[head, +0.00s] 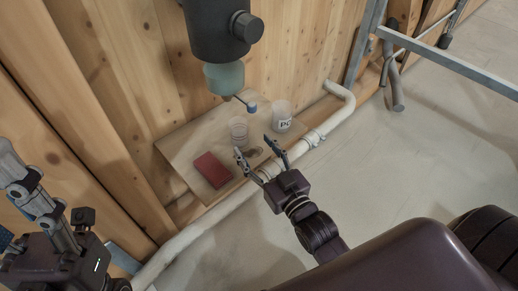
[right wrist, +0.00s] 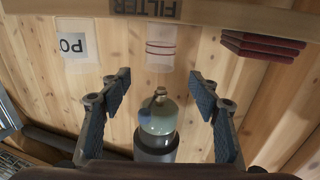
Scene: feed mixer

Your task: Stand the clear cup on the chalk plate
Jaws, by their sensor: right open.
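A clear cup (head: 238,131) with thin red rings stands upright on a wooden shelf board against the plank wall. It also shows in the right wrist view (right wrist: 160,48). My right gripper (head: 257,160) is open and empty, just in front of the cup and apart from it. In the right wrist view its fingers (right wrist: 160,98) are spread wide. A small dark grey patch (head: 253,152) lies on the board by the fingertips; I cannot tell what it is. I cannot make out a chalk plate. Part of my left arm shows at lower left; its jaws are unclear.
On the wooden board (head: 186,142) a red block or stack (head: 213,170) lies left of the cup. A pale container labelled PO (head: 282,116) stands right of it. A dark machine with a teal glass (head: 224,77) hangs above. A white pipe (head: 225,208) runs along the front.

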